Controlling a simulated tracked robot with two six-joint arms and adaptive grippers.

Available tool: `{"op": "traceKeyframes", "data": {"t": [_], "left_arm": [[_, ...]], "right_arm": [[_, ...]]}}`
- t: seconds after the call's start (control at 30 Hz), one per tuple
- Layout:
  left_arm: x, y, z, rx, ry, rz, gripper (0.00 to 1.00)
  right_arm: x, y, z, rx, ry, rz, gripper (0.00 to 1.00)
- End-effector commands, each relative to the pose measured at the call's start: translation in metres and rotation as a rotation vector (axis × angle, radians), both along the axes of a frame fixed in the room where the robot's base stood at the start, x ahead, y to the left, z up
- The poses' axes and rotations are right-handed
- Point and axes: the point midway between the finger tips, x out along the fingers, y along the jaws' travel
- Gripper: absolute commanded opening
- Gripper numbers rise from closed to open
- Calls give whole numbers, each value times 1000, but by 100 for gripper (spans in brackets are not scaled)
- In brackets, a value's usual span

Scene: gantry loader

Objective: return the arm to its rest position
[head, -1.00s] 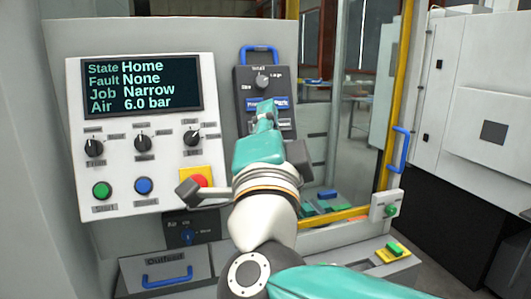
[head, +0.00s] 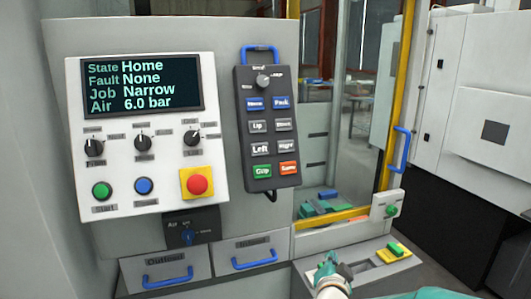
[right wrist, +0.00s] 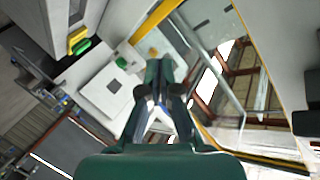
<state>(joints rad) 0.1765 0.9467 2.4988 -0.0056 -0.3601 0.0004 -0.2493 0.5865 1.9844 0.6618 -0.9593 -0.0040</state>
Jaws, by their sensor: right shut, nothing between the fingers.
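My right gripper (head: 328,264) is low at the bottom of the head view, above the ledge under the glass door. Its green fingers are shut and empty; they also show in the right wrist view (right wrist: 158,75). It touches no control that I can see. The control panel (head: 146,140) reads State Home, Fault None, Job Narrow, Air 6.0 bar. The dark pendant (head: 268,130) with its blue handle hangs to the right of the panel, its buttons fully in sight. My left gripper is in neither view.
A red stop button (head: 197,184) sits on a yellow plate. Two drawers with blue handles (head: 167,279) are below. A yellow-framed glass door with a blue handle (head: 401,150) stands on the right.

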Motion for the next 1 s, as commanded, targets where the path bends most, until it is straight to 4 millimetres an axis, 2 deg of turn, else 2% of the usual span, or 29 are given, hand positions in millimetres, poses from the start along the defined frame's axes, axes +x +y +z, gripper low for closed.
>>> {"op": "traceKeyframes", "data": {"t": [0.03,0.1,0.17,0.2,0.27,0.3,0.37,0.4,0.47,0.5,0.6,0.73,0.83,1.0], "left_arm": [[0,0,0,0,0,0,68],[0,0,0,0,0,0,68],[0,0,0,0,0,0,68],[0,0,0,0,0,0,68],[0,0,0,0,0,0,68],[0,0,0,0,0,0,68],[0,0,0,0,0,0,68],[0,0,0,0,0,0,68],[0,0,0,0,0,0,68],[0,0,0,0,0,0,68],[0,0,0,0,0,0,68],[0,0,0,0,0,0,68],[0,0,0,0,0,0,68],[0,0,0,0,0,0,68]], "right_arm": [[-6,-12,-42,-23,83,11,0],[-19,-22,-93,-46,190,40,0],[-35,-30,-136,-57,286,71,0],[-48,-33,-164,-61,351,94,0],[-72,-36,-204,-61,450,134,0],[-90,-37,-229,-56,518,165,0],[-120,-35,-264,-46,618,218,0],[-142,-32,-286,-35,686,257,0],[-178,-25,-313,-15,785,324,0],[-202,-18,-328,2,848,373,0],[-259,4,-350,36,984,510,0],[-315,31,-355,56,1100,684,0],[-340,41,-352,64,1152,778,0],[-350,43,-352,70,1185,822,0]]}}
